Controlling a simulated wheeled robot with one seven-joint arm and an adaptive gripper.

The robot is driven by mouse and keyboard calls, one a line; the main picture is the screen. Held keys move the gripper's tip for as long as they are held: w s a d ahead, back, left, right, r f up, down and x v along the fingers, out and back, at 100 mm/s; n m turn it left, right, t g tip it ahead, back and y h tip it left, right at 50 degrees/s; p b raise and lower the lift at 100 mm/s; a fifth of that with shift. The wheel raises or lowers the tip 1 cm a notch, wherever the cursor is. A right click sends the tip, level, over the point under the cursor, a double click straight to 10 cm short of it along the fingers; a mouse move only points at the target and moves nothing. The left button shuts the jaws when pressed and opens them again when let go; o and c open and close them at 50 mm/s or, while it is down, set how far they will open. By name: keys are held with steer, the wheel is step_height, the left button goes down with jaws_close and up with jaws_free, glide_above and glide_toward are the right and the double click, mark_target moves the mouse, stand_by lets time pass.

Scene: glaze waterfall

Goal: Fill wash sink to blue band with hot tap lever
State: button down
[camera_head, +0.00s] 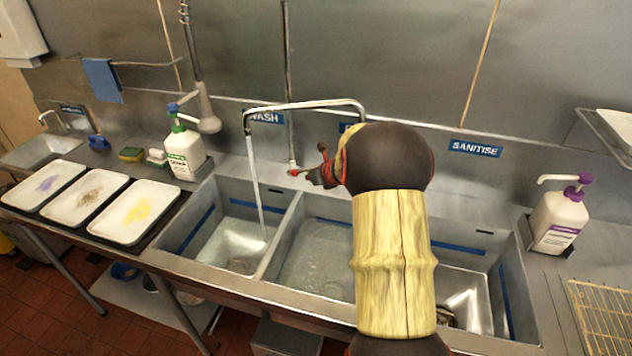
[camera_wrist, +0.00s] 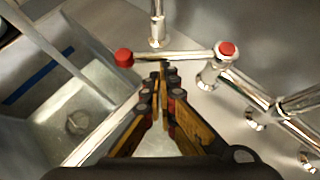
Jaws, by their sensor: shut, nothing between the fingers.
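The wash sink (camera_head: 186,232) is the left basin, with a blue band (camera_head: 200,229) on its walls. A water stream (camera_head: 256,185) falls from the spout (camera_head: 247,122) into it. The drain shows, and any water surface lies below the band. In the wrist view the hot tap lever (camera_wrist: 180,55) is a chrome bar with a red knob at its left end and a red cap at its pivot. My gripper (camera_wrist: 163,72) is shut and empty, its tips at the lever's near side; I cannot tell if they touch. In the head view my gripper (camera_head: 312,174) is partly hidden by my arm.
The middle basin (camera_head: 318,245) and right basin (camera_head: 490,285) stand beside the wash sink. A soap bottle (camera_head: 184,148) and trays (camera_head: 135,212) are at left; a sanitiser bottle (camera_head: 557,218) is at right. A hanging spray hose (camera_head: 205,110) is behind the wash sink.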

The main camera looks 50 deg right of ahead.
steer(key=shift+w+r, duration=0.1)
steer(key=shift+w, duration=0.45)
stand_by(0.4)
